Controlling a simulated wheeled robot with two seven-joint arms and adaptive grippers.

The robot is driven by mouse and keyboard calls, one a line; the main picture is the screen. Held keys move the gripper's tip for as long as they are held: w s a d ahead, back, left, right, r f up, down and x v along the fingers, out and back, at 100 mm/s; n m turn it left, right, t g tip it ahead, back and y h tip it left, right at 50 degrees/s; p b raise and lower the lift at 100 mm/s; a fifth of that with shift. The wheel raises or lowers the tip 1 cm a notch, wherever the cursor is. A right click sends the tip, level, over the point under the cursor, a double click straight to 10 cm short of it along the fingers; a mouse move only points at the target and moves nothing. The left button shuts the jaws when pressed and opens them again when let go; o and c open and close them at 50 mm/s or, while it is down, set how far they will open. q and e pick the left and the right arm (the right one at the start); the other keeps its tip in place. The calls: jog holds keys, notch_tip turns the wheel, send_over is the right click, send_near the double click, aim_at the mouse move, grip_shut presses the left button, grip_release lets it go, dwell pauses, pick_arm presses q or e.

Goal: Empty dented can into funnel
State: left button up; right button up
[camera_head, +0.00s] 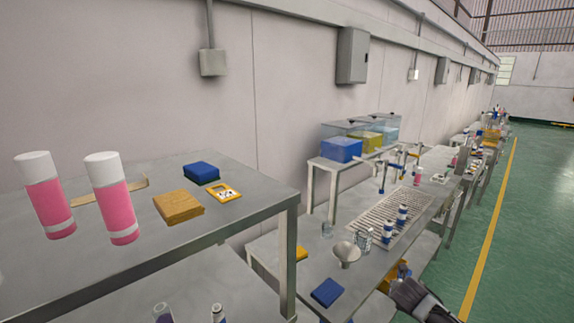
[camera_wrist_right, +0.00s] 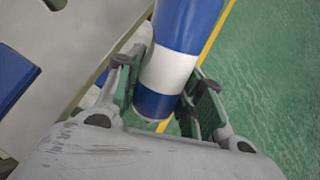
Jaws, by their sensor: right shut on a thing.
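My right gripper (camera_wrist_right: 163,92) is shut on a blue and white can (camera_wrist_right: 172,68), with one finger on each side of it. In the head view my right gripper (camera_head: 422,300) is at the lower right, beside the bench edge; I cannot make out the held can there, and no dent shows. A pale grey funnel (camera_head: 346,253) stands on the lower bench, left of my gripper. My left gripper is not in view.
A blue block (camera_head: 327,292) lies in front of the funnel. A glass jar (camera_head: 364,238) and blue-white cans (camera_head: 388,232) stand behind it, near a slatted rack (camera_head: 385,215). Pink cans (camera_head: 112,200) stand on the left table. Green floor (camera_head: 478,215) is clear at right.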

jog(key=s+a+f+n+t+y+b, duration=0.1)
jog(key=s+a+n+y+b, duration=0.3)
jog(key=s+a, duration=1)
jog(key=shift+s+a+f+n, duration=0.4)
jog(key=shift+a+f+n, duration=0.25)
jog(key=shift+a, duration=0.6)
